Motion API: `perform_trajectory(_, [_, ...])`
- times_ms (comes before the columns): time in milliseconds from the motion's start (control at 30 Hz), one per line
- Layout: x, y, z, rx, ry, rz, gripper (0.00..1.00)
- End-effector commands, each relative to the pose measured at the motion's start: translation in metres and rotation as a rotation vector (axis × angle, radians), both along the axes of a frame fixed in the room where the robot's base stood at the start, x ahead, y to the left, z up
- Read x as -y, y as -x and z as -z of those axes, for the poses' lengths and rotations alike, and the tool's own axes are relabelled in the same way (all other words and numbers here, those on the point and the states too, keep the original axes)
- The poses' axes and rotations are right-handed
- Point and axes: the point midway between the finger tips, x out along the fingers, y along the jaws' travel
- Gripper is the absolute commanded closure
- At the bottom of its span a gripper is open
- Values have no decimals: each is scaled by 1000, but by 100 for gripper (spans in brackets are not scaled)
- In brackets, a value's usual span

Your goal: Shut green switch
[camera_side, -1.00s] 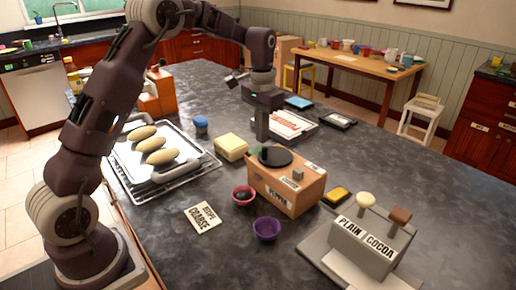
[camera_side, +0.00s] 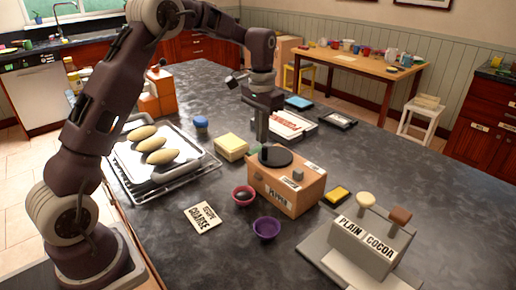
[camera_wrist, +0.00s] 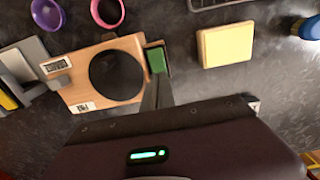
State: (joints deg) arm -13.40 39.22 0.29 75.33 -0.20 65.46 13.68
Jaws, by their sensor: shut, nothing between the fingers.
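The green switch (camera_wrist: 156,58) is a small green block on the edge of a wooden box (camera_wrist: 84,76) with a round black disc on top. In the side view only a small green bit of the switch (camera_side: 255,150) shows at the box's far edge, next to my fingers. My gripper (camera_wrist: 157,88) is shut and empty, pointing down. In the wrist view its fingertips are right at the near end of the switch; I cannot tell whether they touch it. In the side view my gripper (camera_side: 262,138) is just behind the box (camera_side: 285,190).
A yellow block (camera_side: 231,147) stands left of the box. A red bowl (camera_side: 243,196) and a purple bowl (camera_side: 266,229) stand in front of it. A grey stand with plain and cocoa levers (camera_side: 362,245) is at the right. A tray of loaves (camera_side: 118,160) lies left.

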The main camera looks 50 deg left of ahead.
Motion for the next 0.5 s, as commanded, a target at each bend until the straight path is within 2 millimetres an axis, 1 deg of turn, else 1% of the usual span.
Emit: perform_trajectory(500, [0, 0, 8, -1, 0, 0, 100])
